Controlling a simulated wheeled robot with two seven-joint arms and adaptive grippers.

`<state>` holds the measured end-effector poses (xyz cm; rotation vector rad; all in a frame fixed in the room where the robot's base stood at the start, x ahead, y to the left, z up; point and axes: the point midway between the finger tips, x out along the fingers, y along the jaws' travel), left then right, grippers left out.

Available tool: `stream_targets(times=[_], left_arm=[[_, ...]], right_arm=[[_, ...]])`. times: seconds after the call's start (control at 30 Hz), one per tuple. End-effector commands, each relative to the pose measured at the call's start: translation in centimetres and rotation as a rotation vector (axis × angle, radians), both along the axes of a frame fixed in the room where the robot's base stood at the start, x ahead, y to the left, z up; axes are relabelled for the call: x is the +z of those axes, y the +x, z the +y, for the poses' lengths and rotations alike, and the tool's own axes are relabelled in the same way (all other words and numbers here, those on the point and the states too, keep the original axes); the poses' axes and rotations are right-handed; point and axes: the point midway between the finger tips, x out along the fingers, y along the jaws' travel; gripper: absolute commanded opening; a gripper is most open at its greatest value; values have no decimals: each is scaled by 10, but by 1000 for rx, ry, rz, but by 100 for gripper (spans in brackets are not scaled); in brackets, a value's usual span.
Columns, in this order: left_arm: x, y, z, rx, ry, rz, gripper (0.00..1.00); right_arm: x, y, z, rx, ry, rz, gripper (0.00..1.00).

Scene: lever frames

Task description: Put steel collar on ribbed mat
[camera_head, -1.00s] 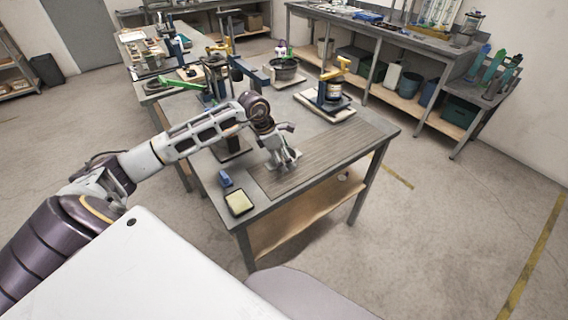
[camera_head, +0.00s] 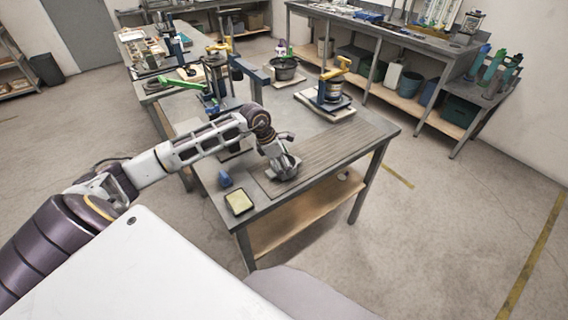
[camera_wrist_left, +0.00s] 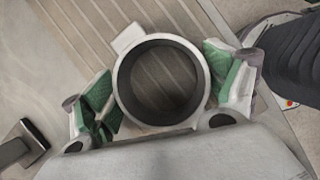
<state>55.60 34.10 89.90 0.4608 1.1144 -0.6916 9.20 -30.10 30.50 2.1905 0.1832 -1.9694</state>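The steel collar (camera_wrist_left: 121,87) is a short grey ring with a dark bore and a small tab on its rim. In the left wrist view it sits between the green-padded fingers of my left gripper (camera_wrist_left: 163,90), one finger close by each side. Whether the pads press on it is unclear. The ribbed mat (camera_head: 335,145) is a grooved brown-grey sheet on the table, and its grooves show through the bore. In the head view my left gripper (camera_head: 284,163) is low over the mat's near-left part; whether the collar touches the mat is unclear. My right gripper is out of view.
A blue block (camera_head: 225,179) and a yellow-topped tray (camera_head: 239,202) lie near the table's left front corner. A yellow-handled lever device (camera_head: 332,90) stands behind the mat, and a dark pot (camera_head: 285,68) farther back. The mat's right part is clear.

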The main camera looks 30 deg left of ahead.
Motion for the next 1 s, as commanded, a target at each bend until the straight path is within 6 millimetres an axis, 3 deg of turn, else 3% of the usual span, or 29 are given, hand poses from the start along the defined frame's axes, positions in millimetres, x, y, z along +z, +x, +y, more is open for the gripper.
stream_targets(times=[0.27, 0.63, 0.8, 1.0], left_arm=[[0, 0, 0, 0, 0, 0, 100], [3, 0, 0, 0, 0, 0, 100], [14, -3, 4, 1, 1, -1, 100], [33, -9, 10, 0, 3, 0, 100]], right_arm=[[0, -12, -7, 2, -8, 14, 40], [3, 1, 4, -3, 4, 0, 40], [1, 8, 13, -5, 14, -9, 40], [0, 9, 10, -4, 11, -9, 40]])
